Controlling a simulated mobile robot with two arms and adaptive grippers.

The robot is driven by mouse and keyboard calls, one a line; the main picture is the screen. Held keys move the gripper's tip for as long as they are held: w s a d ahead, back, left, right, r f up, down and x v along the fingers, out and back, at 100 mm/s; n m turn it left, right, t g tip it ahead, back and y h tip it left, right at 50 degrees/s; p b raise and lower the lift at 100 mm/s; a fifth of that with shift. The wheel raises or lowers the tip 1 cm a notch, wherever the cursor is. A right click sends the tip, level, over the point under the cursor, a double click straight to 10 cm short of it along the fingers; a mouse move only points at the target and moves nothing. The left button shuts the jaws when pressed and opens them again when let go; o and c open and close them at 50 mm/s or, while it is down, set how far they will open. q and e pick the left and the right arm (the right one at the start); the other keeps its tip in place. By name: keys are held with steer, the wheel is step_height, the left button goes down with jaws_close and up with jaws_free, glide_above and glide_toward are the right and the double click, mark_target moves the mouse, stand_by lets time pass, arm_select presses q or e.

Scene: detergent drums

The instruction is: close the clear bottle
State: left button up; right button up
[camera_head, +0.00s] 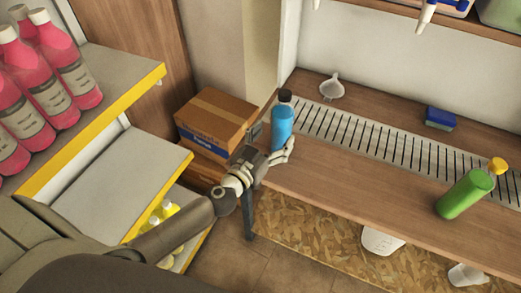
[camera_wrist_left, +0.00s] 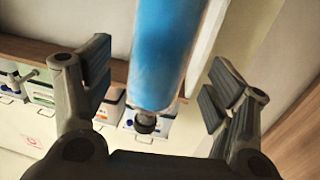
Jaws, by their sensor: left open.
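A blue bottle (camera_head: 281,126) stands upright at the near left end of the wooden counter, with a black cap (camera_head: 285,96) at its top. I cannot tell how firmly the cap is seated. My left gripper (camera_head: 284,148) is open at the bottle's lower part. In the left wrist view, the bottle (camera_wrist_left: 167,45) passes between the spread fingers, with visible room on both sides; its black cap (camera_wrist_left: 145,122) shows at the lower end. I cannot tell whether this is the task's clear bottle. My right gripper is not in view.
A green bottle (camera_head: 463,195) is on the counter (camera_head: 350,178) at right, beside a yellow-orange cap (camera_head: 497,165). A funnel (camera_head: 331,87) and a blue sponge (camera_head: 440,118) lie behind the slotted drain strip (camera_head: 385,142). Cardboard boxes (camera_head: 216,118) stand left of the counter; pink bottles (camera_head: 50,85) fill a shelf.

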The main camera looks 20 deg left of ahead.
arm_select(q)
steer(key=s+a, duration=0.1)
steer(key=s, duration=0.6)
steer(key=shift+s, duration=0.15)
steer(key=shift+r, duration=0.1)
